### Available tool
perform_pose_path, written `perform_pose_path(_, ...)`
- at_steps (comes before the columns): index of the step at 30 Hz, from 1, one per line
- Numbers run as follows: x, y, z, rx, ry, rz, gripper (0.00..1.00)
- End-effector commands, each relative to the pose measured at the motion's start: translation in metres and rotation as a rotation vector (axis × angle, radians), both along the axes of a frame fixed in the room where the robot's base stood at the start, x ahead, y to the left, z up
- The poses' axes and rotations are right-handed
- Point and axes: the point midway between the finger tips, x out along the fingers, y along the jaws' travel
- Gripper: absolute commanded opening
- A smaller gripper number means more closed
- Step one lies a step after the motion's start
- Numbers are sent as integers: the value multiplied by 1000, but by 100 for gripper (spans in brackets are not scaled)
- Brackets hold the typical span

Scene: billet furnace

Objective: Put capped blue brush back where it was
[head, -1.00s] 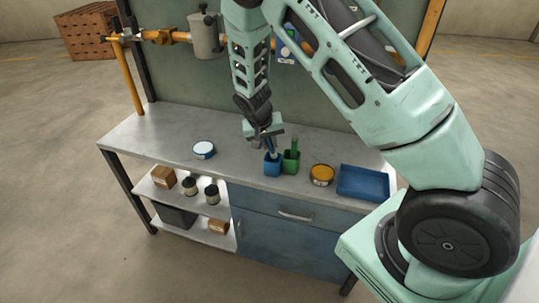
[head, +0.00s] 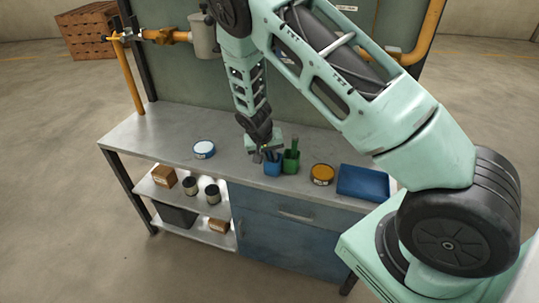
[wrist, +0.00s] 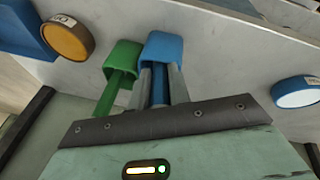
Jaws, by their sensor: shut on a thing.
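The blue brush shows as a blue handle (wrist: 158,86) in the wrist view. My gripper (wrist: 159,78) is shut on it, with a grey finger on each side. The handle runs from between the fingers to the mouth of the blue cup (wrist: 164,47); its lower end is hidden, and I cannot tell how deep it sits. In the head view my gripper (head: 262,153) is low and tilted at the blue cup (head: 272,167), and the brush is mostly hidden there.
A green cup (head: 291,165) with a green brush (head: 294,146) stands close right of the blue cup. An orange tin (head: 322,174) and a blue tray (head: 363,182) are further right. A white-topped tin (head: 204,149) is left. The bench (head: 150,135) is clear at far left.

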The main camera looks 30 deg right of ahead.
Motion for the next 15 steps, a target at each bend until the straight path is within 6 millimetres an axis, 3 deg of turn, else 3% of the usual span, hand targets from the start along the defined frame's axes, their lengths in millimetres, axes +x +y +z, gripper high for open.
perform_pose_path(5, -1, 0, -6, 0, 3, 1, 0)
perform_pose_path(6, -1, 0, -6, 0, 4, 1, 24)
perform_pose_path(8, -2, 0, -7, 1, 5, 2, 41)
perform_pose_path(15, -3, 2, -9, 3, 7, 2, 41)
